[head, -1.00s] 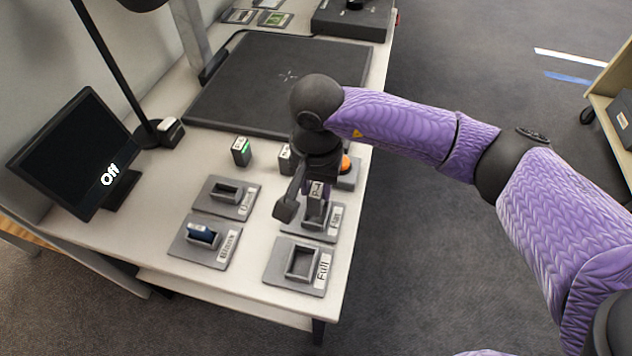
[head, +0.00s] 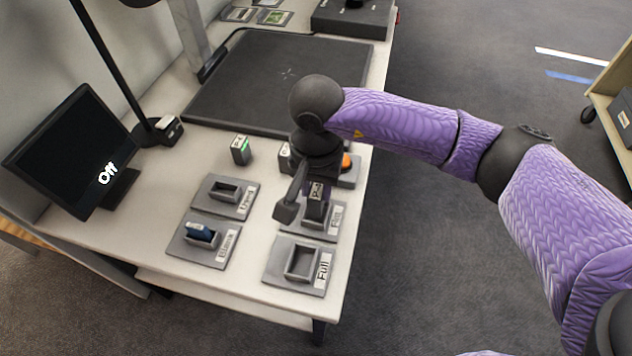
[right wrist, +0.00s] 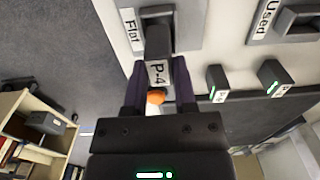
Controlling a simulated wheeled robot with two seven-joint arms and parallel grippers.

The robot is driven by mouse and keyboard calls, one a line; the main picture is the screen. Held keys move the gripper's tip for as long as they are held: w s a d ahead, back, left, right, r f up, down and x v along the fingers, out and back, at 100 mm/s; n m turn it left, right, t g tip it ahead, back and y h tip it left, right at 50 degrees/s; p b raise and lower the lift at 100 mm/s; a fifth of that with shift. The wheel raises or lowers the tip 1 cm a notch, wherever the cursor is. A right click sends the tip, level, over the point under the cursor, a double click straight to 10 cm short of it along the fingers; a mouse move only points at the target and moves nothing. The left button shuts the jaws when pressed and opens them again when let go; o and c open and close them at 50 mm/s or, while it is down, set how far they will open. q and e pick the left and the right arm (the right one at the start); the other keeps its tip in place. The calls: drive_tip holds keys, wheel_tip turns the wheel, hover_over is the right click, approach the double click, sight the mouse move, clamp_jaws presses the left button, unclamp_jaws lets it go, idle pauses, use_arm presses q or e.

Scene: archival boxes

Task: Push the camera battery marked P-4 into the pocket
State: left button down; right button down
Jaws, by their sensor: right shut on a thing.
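The camera battery marked P-4 (head: 315,208) is a dark grey block with a white label, upright at the pocket marked Flat (head: 327,236). In the right wrist view the battery (right wrist: 158,42) has its far end at the opening of the Flat pocket (right wrist: 186,40); how deep it sits is hard to tell. My right gripper (head: 302,207) is shut on the battery, with its purple fingers on both sides in the wrist view (right wrist: 160,88). My left gripper is not in view.
The Used pocket (head: 243,205) looks empty, as does the Full pocket (head: 275,270). The Blank pocket (head: 218,255) holds a blue battery (head: 200,232). The screen (head: 75,150) reads Off.

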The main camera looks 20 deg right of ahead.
drive_tip(key=shift+f, duration=0.35)
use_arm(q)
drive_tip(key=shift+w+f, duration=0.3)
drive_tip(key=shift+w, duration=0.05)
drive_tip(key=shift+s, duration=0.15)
use_arm(e)
drive_tip(key=shift+f, duration=0.1)
drive_tip(key=shift+f+b, duration=0.5)
drive_tip(key=shift+b, duration=0.15)
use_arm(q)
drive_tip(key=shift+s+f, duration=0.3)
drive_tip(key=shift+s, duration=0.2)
